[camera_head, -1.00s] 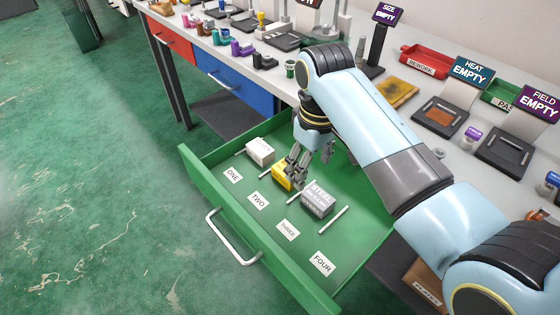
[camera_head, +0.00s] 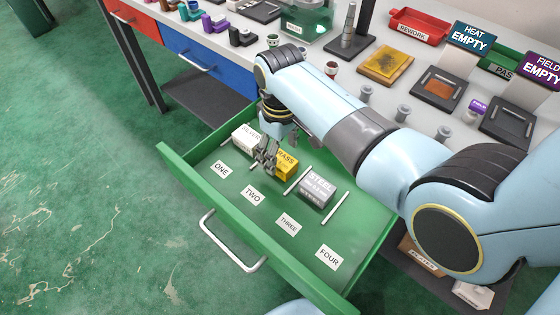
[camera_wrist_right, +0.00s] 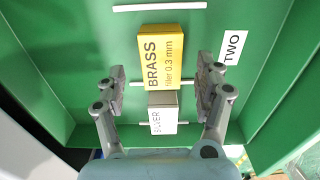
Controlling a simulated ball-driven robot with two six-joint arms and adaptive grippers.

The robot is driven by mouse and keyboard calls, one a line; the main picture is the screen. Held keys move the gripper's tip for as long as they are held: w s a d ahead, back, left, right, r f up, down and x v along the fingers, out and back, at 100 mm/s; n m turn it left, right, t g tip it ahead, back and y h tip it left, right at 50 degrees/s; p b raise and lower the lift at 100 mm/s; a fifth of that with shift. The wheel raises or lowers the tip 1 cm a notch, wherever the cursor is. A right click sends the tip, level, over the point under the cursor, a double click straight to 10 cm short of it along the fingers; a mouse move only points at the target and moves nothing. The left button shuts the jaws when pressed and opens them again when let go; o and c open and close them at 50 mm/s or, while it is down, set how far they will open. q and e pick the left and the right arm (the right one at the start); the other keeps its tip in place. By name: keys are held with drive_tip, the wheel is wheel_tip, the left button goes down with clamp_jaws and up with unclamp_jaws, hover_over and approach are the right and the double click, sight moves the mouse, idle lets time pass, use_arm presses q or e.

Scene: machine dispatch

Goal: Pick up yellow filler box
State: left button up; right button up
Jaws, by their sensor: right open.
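The yellow filler box (camera_head: 288,168), marked BRASS, lies in the open green drawer (camera_head: 190,172), in the row behind the number labels. In the right wrist view the yellow box (camera_wrist_right: 162,58) lies just ahead of and between the fingertips. My right gripper (camera_head: 267,153) is over the drawer beside the yellow box, on its side towards the silver box. In the right wrist view the right gripper (camera_wrist_right: 161,76) is open and empty, one finger on each side. Whether a finger touches the box I cannot tell. My left gripper is not in view.
A white silver-filler box (camera_head: 245,136) sits left of the yellow one, under the gripper in the right wrist view. A grey steel box (camera_head: 316,187) sits to its right. Thin white dividers (camera_head: 298,181) separate them. The workbench (camera_head: 395,98) overhangs behind; the drawer front is clear.

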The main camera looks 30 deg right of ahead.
drive_tip(key=shift+s+f, duration=0.15)
drive_tip(key=shift+f, duration=1.3)
drive_tip(key=c, duration=0.6)
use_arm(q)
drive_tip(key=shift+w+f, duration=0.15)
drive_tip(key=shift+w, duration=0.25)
use_arm(e)
drive_tip(key=c, duration=0.7)
drive_tip(key=shift+o, duration=0.2)
drive_tip(key=shift+r, duration=0.1)
